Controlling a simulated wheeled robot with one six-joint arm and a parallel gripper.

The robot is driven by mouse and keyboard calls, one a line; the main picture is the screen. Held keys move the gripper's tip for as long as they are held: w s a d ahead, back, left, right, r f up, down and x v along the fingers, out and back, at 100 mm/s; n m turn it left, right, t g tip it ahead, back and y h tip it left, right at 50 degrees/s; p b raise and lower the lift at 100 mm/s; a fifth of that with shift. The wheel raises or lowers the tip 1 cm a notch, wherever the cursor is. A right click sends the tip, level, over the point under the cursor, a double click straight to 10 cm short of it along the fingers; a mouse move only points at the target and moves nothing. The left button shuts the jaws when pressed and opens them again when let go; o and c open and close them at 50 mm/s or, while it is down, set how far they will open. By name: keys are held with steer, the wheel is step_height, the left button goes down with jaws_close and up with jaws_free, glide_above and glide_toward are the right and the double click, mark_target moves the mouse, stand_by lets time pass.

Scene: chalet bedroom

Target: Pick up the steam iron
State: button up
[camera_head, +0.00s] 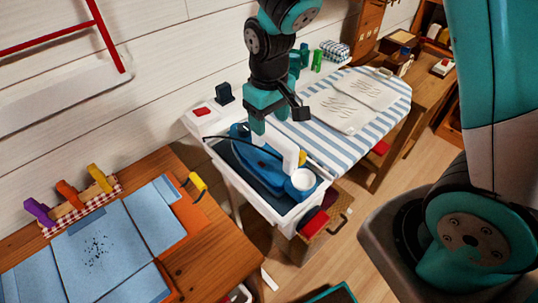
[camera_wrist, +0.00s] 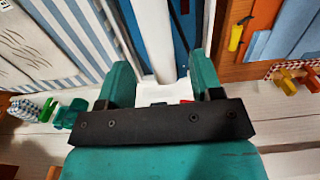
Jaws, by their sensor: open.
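The steam iron (camera_head: 257,172) has a blue body and a white handle (camera_head: 284,146). It rests in a white-rimmed tray (camera_head: 290,222) with a dark floor at the near end of the striped ironing board. My gripper (camera_head: 277,122) is above the iron, close to the handle's upper end, with its jaws apart. In the wrist view, a white bar that looks like the handle (camera_wrist: 154,38) lies between the two teal fingers of my gripper (camera_wrist: 160,66). Whether a finger touches it I cannot tell. My gripper hides part of the iron.
The striped ironing board (camera_head: 345,150) carries folded light cloths (camera_head: 338,110). A dark cord (camera_head: 233,147) runs beside the iron. A wooden table (camera_head: 190,250) with blue cloth stands at left. The white plank wall is close behind.

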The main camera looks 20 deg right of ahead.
mark_target(269, 129)
steer(key=shift+f+p, duration=0.65)
steer(key=shift+f, duration=2)
jaws_close()
steer(key=shift+r, duration=0.1)
